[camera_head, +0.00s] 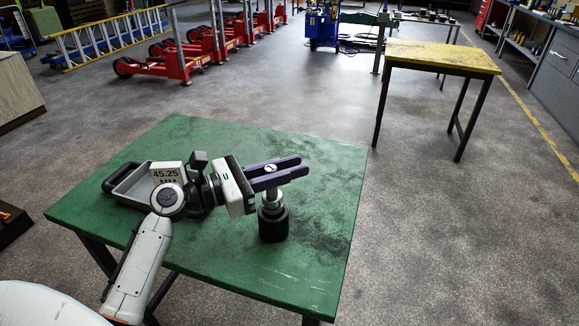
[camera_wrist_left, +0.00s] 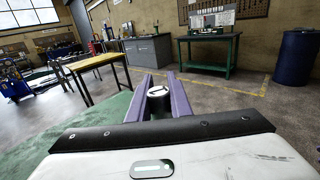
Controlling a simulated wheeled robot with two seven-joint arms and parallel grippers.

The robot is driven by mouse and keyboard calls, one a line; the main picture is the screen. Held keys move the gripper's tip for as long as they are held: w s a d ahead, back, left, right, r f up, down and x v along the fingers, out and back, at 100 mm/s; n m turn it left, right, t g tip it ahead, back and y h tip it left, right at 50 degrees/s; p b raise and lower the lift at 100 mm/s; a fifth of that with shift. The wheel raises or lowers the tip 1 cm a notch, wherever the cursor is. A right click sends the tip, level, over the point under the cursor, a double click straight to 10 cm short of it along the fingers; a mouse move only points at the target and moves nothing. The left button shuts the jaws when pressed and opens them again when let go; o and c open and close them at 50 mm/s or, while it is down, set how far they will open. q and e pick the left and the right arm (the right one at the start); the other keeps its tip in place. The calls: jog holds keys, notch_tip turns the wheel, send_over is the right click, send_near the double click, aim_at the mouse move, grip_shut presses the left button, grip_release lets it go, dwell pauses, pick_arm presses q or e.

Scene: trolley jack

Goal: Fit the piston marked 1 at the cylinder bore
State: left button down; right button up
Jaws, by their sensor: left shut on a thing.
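My left gripper (camera_head: 297,168) reaches in from the left over the green table with its two purple fingers level. It is shut on the piston marked 1 (camera_head: 271,168), whose pale top with the number shows between the fingers. The marked top also shows between the fingers in the left wrist view (camera_wrist_left: 158,91). A silvery shaft hangs below the fingers, upright, above a dark cylinder (camera_head: 273,225) standing on the table. The piston looks in line with the cylinder. The bore is hidden, so I cannot tell how deep the shaft sits. My right gripper is not in view.
The green table (camera_head: 320,190) is mostly clear around the cylinder. A grey tray (camera_head: 128,187) with a dark handle lies at its left, partly behind my arm. A white block reading 45.25 (camera_head: 166,173) shows beside the arm. A yellow-topped table (camera_head: 440,56) stands apart at back right.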

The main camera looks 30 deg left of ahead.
aim_at(263, 201)
pick_arm(q)
notch_tip(263, 201, down, 7)
jog(key=b, duration=0.3)
jog(key=shift+r+b, duration=0.15)
jog(key=shift+b, duration=0.2)
dwell(1.8)
jog(key=c, duration=1.5)
grip_release()
jog(key=shift+c, duration=0.2)
jog(key=b+v, duration=0.1)
jog(key=v, duration=0.9)
jog(key=shift+s, duration=0.15)
